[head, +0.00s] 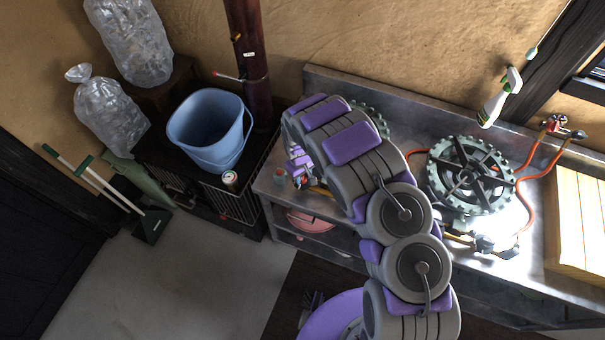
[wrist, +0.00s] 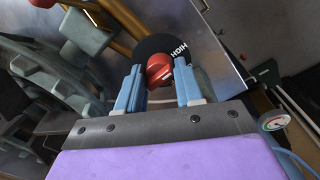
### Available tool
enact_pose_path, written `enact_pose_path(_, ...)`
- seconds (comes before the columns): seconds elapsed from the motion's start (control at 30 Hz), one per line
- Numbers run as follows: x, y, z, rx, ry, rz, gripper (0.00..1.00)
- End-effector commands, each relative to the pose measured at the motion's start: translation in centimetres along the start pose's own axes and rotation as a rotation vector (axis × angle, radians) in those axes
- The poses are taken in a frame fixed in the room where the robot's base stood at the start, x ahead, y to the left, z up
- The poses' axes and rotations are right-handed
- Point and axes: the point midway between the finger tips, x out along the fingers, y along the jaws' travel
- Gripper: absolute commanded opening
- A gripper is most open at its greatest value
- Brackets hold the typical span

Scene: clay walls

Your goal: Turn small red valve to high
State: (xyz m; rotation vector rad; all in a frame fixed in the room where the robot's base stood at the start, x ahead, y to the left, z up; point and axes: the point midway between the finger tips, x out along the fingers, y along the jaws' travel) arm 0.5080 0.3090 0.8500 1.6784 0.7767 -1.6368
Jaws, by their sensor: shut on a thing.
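The small red valve (wrist: 160,70) is a red knob in front of a black round dial (wrist: 172,44) marked "HIGH" in white in the wrist view. My gripper (wrist: 160,88) has its two blue-grey fingers on either side of the red knob and is shut on it. In the head view my gripper (head: 300,168) is at the left front of the metal counter, mostly hidden by my arm. A bit of red shows by its fingers there. The knob's exact pointing direction is hard to tell.
A metal counter (head: 400,135) carries a burner (head: 470,175) with an orange hose, right of my arm. A blue bucket (head: 208,130) and a can (head: 229,180) stand to the left. A round gauge (wrist: 275,121) shows at the wrist view's right.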

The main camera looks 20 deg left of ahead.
Motion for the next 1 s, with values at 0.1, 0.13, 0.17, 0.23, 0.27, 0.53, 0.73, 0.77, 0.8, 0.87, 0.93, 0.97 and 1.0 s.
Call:
enact_pose_path(0.1,-0.1,-0.1,-0.2,-0.004,0.003,0.001,0.05)
enact_pose_path(0.13,-0.1,-0.1,-0.2,-0.004,0.003,0.001,0.05)
enact_pose_path(0.17,-0.1,-0.1,-0.2,-0.004,0.003,0.001,0.05)
enact_pose_path(0.23,-0.1,-0.1,-0.2,-0.004,0.003,0.0,0.37)
enact_pose_path(0.27,-0.1,-0.1,-0.2,-0.003,0.003,0.0,0.4)
enact_pose_path(0.53,0.0,0.0,0.0,-0.001,0.001,-0.001,0.58)
enact_pose_path(0.73,-0.2,0.2,0.1,0.0,0.001,-0.002,0.58)
enact_pose_path(0.77,-0.3,0.2,0.1,0.0,0.001,-0.002,0.58)
enact_pose_path(0.8,-0.5,0.2,0.1,0.0,0.001,-0.001,0.58)
enact_pose_path(0.87,-1.1,0.2,0.1,-0.001,0.001,-0.001,0.58)
enact_pose_path(0.93,-2.1,0.2,0.1,-0.001,0.001,0.0,0.58)
enact_pose_path(0.97,-2.7,0.1,0.0,0.0,0.001,0.0,0.58)
enact_pose_path(1.0,-3.5,0.1,0.0,0.001,0.002,0.0,0.58)
